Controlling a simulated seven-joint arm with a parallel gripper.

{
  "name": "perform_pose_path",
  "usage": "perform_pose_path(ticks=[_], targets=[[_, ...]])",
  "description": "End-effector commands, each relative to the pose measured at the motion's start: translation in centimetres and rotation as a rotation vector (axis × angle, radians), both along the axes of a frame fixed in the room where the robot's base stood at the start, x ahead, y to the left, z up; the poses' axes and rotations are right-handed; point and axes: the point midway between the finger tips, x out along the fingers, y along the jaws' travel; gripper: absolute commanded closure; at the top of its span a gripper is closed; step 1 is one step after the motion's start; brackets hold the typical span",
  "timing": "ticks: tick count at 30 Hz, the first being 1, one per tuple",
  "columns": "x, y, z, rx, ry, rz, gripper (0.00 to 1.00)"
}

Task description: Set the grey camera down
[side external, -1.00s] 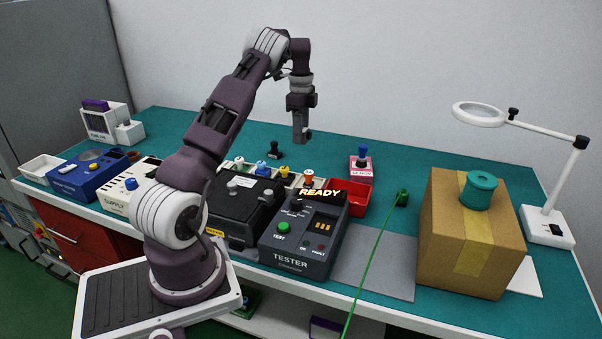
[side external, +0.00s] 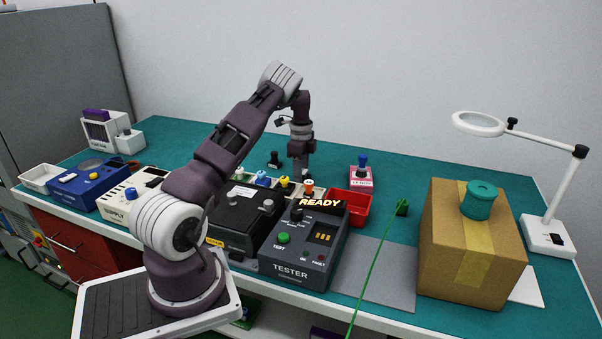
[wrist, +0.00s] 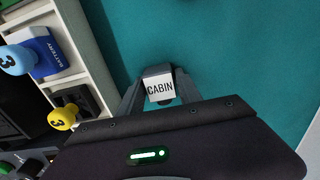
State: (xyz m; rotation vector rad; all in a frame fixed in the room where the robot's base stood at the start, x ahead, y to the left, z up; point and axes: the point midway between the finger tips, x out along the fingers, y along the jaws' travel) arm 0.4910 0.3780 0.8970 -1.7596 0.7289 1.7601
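My gripper (wrist: 158,98) is shut on a small grey block with a white label reading "CABIN", which I take to be the grey camera (wrist: 159,72). The label faces up in the wrist view, between the two fingers, with teal bench top beyond it. In the side external view my gripper (side external: 299,170) points down low over the bench (side external: 225,145), behind the rack of coloured knobs. The camera is hard to make out there. I cannot tell whether its underside touches the bench.
The rack (wrist: 92,50) with a blue battery (wrist: 40,50) and a yellow knob (wrist: 63,118) lies left of the camera. A red bin (side external: 350,207), a pink box (side external: 361,180) and a black-knobbed piece (side external: 273,160) stand near. The tester (side external: 302,250) is in front. Bare bench lies behind.

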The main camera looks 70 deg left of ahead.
Motion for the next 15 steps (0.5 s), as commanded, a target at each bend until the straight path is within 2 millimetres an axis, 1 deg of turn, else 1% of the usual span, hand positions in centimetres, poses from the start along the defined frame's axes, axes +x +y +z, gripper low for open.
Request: perform_pose_path(ticks=[1,2,11,13,15], targets=[[0.0,0.0,0.0,0.0,0.0,0.0,0.46],[0.0,0.0,0.0,0.0,0.0,0.0,0.42],[0.0,0.0,0.2,0.001,0.0,0.0,0.42],[0.1,0.0,0.9,0.002,-0.002,-0.001,0.42],[0.1,0.1,2.4,0.003,-0.004,-0.001,0.42]])
